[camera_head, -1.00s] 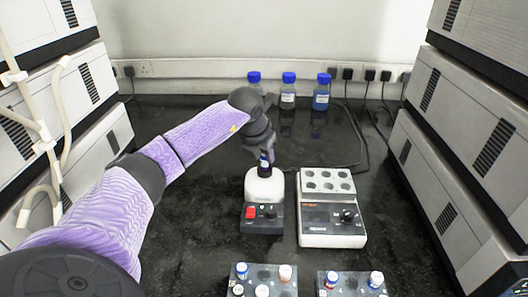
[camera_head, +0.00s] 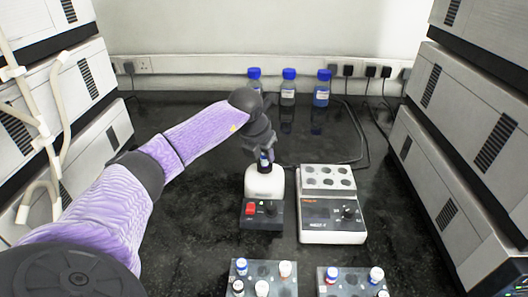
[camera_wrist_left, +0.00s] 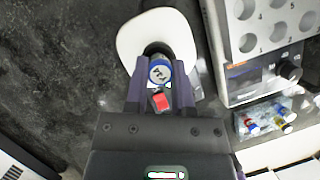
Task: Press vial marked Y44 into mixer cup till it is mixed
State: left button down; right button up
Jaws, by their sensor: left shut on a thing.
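The vial (camera_wrist_left: 159,72) has a blue cap with dark marks on a white top, too small and turned to read surely. It also shows in the head view (camera_head: 264,160). My left gripper (camera_head: 264,152) is shut on it, one finger on each side. The mixer (camera_head: 264,182) has a white rounded body, a dark base and a red switch (camera_head: 250,210). My right gripper is out of view.
A device with a several-hole block (camera_head: 328,180) stands close right of the mixer. Two vial racks (camera_head: 262,272) (camera_head: 352,280) are at the front. Three blue-capped bottles (camera_head: 288,88) stand at the back wall. Grey stacked units flank both sides. The dark bench left of the mixer is clear.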

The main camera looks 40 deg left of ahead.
pick_arm(q)
jog(key=shift+f, duration=0.15)
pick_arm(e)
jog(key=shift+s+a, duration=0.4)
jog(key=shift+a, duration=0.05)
pick_arm(q)
jog(key=shift+f, duration=0.1)
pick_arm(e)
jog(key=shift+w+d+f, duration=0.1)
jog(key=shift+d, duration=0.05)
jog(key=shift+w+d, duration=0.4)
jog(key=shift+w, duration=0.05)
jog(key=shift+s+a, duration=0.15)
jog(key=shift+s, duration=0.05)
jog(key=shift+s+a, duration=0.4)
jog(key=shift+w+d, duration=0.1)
